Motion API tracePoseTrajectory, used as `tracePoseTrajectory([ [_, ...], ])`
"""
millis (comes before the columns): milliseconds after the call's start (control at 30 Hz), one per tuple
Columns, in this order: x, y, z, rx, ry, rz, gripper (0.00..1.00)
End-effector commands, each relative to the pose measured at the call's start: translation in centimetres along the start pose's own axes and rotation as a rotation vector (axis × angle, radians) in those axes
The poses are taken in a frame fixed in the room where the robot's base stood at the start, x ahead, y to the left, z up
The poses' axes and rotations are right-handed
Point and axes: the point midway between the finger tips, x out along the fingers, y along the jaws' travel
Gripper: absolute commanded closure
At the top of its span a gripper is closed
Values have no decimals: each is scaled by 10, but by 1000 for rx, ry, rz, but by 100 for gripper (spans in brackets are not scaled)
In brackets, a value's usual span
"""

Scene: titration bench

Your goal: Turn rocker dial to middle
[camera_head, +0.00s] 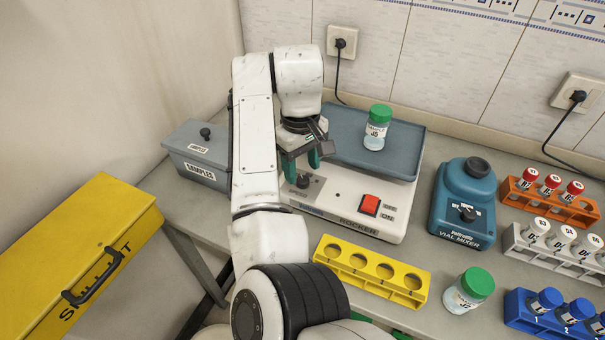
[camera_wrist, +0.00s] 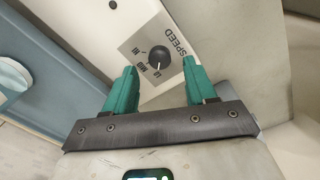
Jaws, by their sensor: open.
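The rocker (camera_head: 340,215) is a white box with a blue-grey tray on top. Its dark round speed dial (camera_head: 303,181) sits on a grey panel at the front left. In the wrist view the dial (camera_wrist: 159,56) has HI, MID and LO marks around it, and its white pointer line points toward LO. My gripper (camera_head: 301,163) is just above the dial, with green fingers pointing down. In the wrist view the open fingers of my gripper (camera_wrist: 159,68) appear on either side of the dial, apart from it and holding nothing.
A green-capped sample jar (camera_head: 377,127) stands on the rocker tray (camera_head: 345,140). A red switch (camera_head: 369,205) is right of the dial. A yellow rack (camera_head: 371,270) is in front, a blue vial mixer (camera_head: 464,205) to the right. A grey samples box (camera_head: 197,155) is at left.

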Motion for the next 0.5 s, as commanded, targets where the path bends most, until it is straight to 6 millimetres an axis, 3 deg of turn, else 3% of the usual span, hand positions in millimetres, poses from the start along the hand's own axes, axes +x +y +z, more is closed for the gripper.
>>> tracePoseTrajectory([
  [200,25,0,0,0,-1,0,44],
  [500,31,0,0,0,1,1,44],
])
